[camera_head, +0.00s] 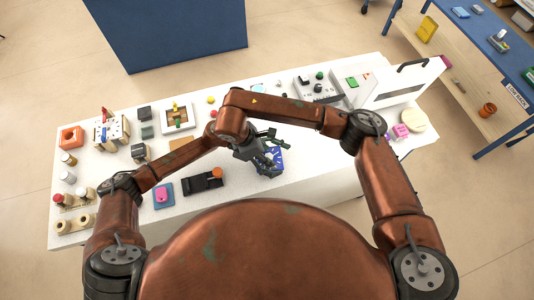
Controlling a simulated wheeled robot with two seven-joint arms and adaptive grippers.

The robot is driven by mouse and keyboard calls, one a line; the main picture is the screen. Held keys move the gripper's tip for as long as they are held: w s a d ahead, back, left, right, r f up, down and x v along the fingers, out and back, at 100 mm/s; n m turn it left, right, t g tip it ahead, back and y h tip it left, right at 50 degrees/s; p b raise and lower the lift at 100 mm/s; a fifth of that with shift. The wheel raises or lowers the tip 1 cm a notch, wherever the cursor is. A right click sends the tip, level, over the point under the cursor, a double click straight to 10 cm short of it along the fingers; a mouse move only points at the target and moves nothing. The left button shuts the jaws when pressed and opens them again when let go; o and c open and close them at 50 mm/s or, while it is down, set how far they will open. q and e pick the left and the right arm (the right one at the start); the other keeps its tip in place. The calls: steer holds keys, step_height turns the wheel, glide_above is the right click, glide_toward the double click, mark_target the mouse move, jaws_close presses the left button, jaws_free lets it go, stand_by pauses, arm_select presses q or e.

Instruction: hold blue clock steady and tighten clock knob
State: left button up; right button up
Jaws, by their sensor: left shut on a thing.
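The blue clock (273,160) stands near the front edge of the white table, right of the middle. It is partly covered by dark gripper parts, and its knob cannot be made out. My left gripper (268,152) reaches in from the left and is shut on the clock. My right arm comes in from the right and bends down at the wrist just above and left of the clock. The right gripper (262,143) overlaps the left one there, and its fingers cannot be told apart clearly.
A black device with an orange knob (203,182) and a pink item on a blue pad (163,195) lie left of the clock. A white kiln-like box with a black handle (400,82) stands at the right end. Blocks and jars fill the table's left (245,185).

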steer(key=v, duration=0.7)
steer(key=shift+r, duration=0.35)
steer(key=shift+a, duration=0.1)
